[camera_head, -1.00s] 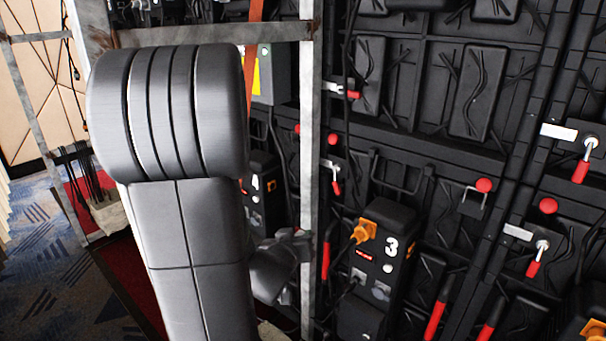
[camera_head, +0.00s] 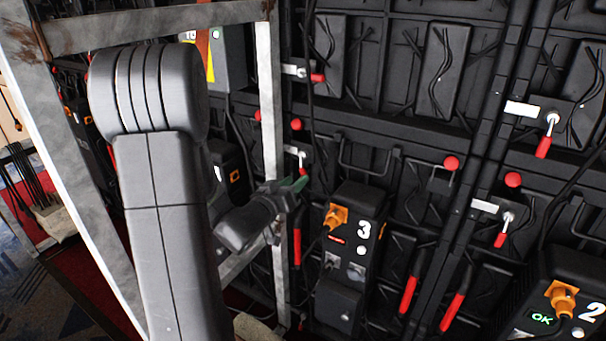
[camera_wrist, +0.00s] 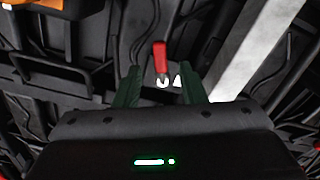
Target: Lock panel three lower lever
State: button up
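The lower lever of panel three (camera_head: 303,164) has a red handle hanging down from a metal pivot beside a white plate. It is left of and above the box marked 3 (camera_head: 348,250). In the wrist view my gripper (camera_wrist: 161,90) is open and empty. The red handle (camera_wrist: 159,56) shows there between and beyond the fingers, with its white metal pivot at its lower end. I cannot tell the exact gap in depth.
A grey metal frame post (camera_head: 272,130) stands close left of the lever and crosses the upper right of the wrist view (camera_wrist: 245,50). An upper red lever (camera_head: 312,76) is above. A black bar handle (camera_head: 365,158) sticks out to the right. Box 2 (camera_head: 565,300) shows OK.

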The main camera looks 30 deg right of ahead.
aim_at(302, 174)
jog(key=x, duration=0.5)
jog(key=shift+w+d, duration=0.15)
jog(key=shift+d, duration=0.15)
grip_shut()
